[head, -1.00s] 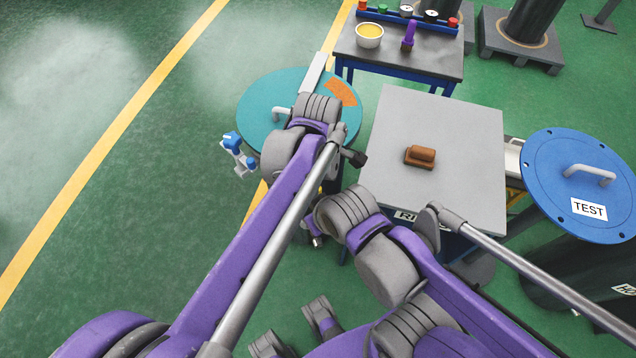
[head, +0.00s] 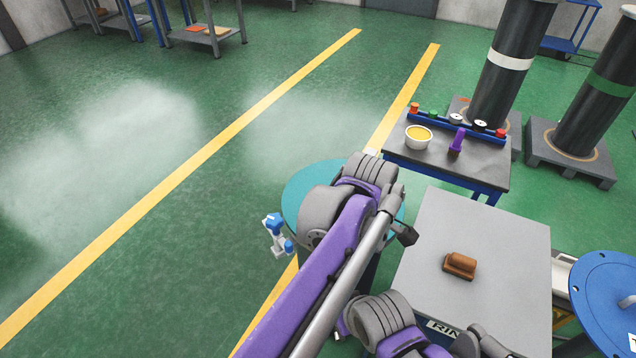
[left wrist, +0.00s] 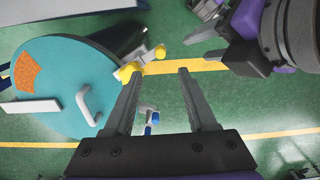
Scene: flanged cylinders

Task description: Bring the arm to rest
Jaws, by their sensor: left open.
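My left arm reaches in from below in the head view, its wrist (head: 345,205) over the teal round lid (head: 299,192). Its fingers are hidden there. In the left wrist view my left gripper (left wrist: 160,72) is open, with nothing between its two fingers. The teal lid (left wrist: 62,62) lies left of the fingers, with a handle (left wrist: 86,106), an orange patch and a white bar on it. A yellow-knobbed clamp (left wrist: 128,72) shows at its edge beside the left fingertip. A blue-and-white clamp (left wrist: 149,118) shows lower down.
A grey-topped stand (head: 500,245) holds a brown block (head: 460,264). A blue flanged lid (head: 600,285) is at right. Behind, a table (head: 480,170) bears a yellow-filled bowl (head: 418,137) and a purple-handled tool (head: 456,141). Dark cylinders stand beyond. Green floor at left is open.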

